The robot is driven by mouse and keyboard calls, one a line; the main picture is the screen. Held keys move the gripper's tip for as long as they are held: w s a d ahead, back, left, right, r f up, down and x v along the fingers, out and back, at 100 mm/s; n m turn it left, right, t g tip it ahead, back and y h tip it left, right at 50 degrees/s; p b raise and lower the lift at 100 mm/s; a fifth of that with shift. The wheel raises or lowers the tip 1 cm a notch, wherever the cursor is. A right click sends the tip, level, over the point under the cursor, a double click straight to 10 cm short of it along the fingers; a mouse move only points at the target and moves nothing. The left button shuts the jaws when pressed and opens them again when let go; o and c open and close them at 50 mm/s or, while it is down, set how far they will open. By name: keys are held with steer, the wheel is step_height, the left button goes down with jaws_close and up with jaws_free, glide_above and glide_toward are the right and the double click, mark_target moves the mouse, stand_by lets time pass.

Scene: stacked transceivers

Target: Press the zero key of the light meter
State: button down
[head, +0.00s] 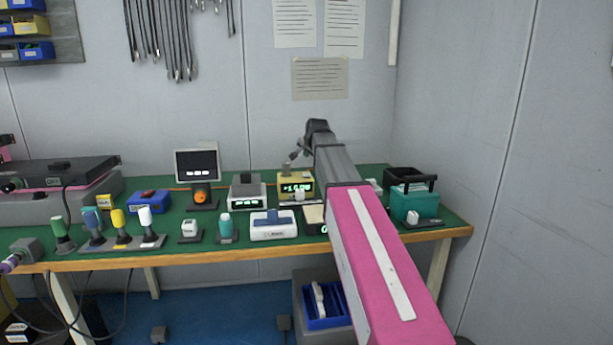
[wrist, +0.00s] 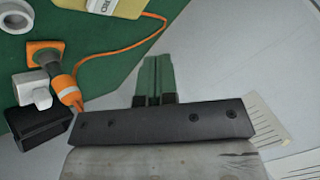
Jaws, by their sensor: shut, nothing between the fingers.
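A yellow box with a lit display (head: 295,187) stands near the back of the green bench, left of my arm. I cannot tell for certain that it is the light meter, and no zero key can be made out. A yellow surface with partly cut-off lettering (wrist: 108,5) and an orange cord shows at the top of the wrist view. My gripper (head: 288,166) is above and behind the front of the yellow box, apart from it as far as I can tell. Its two green fingers (wrist: 157,60) are together and empty in the wrist view.
A grey box with a display (head: 248,199) and a dark screen (head: 197,165) stand left of the yellow box. A beige device (head: 314,214) is partly hidden by my arm. A teal case (head: 414,203) stands right. An orange probe (wrist: 65,88) is left of my fingers.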

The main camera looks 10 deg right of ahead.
mark_target(308, 174)
steer(key=shift+f, duration=2.7)
steer(key=shift+f, duration=0.4)
steer(key=shift+f, duration=0.4)
stand_by(0.8)
steer(key=shift+r, duration=0.85)
steer(key=shift+r, duration=2.5)
